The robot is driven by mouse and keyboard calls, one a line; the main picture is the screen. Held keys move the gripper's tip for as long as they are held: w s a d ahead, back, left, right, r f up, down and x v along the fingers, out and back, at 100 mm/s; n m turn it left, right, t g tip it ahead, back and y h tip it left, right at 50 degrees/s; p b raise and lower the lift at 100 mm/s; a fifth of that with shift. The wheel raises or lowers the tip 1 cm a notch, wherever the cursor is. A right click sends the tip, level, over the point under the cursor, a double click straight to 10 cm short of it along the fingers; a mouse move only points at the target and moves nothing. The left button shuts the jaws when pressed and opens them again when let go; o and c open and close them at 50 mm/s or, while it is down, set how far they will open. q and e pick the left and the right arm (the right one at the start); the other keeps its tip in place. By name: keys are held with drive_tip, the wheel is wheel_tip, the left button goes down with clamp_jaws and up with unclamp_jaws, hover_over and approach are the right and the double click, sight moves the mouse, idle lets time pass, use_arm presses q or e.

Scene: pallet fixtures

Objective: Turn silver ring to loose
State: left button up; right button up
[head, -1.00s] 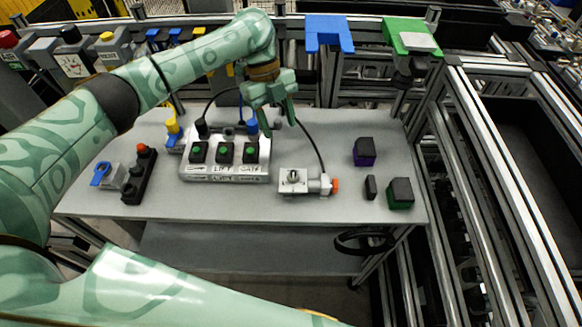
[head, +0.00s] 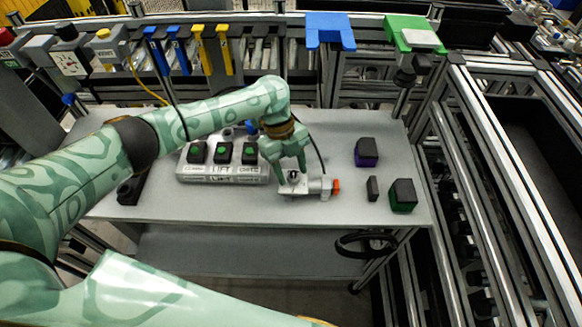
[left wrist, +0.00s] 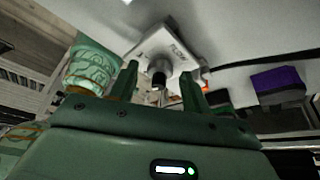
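A small pale fixture (head: 302,188) with an orange end cap sits on the grey table in the head view. In the left wrist view the fixture (left wrist: 170,46) has printed lettering and a short dark knob (left wrist: 158,79). The silver ring seems to be at the knob's base, but it is small and I cannot make it out clearly. My left gripper (head: 292,175) is over the fixture, pointing down. Its fingers (left wrist: 158,88) stand apart, one on each side of the knob, with gaps visible. My right gripper is not in view.
A grey box with several black-and-green buttons (head: 222,165) stands left of the fixture. A purple block (head: 366,153), a small dark block (head: 372,188) and a green block (head: 403,196) are to its right. A black cable runs behind the fixture. The front table strip is clear.

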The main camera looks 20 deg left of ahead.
use_arm(q)
drive_tip(key=c, duration=0.8)
drive_tip(key=shift+s+r+n+p, duration=0.1)
drive_tip(key=shift+r+n+p, duration=0.1)
drive_tip(key=shift+n+p, duration=0.7)
drive_tip(key=n+t+p, duration=0.1)
drive_tip(key=n+p, duration=0.3)
drive_tip(key=n+t+p, duration=0.2)
drive_tip(key=n+p, duration=0.2)
drive_tip(key=p, duration=0.1)
drive_tip(key=s+n+t+p, duration=0.1)
drive_tip(key=n+t+p, duration=0.1)
drive_tip(key=p, duration=0.3)
drive_tip(key=shift+r+n, duration=0.1)
drive_tip(key=shift+n, duration=0.8)
drive_tip(key=n+p, duration=0.2)
drive_tip(key=shift+n+t, duration=0.4)
drive_tip(key=shift+s+f+n+y+p, duration=0.1)
drive_tip(key=shift+f+n+y+p, duration=0.15)
drive_tip(key=shift+n+p, duration=0.35)
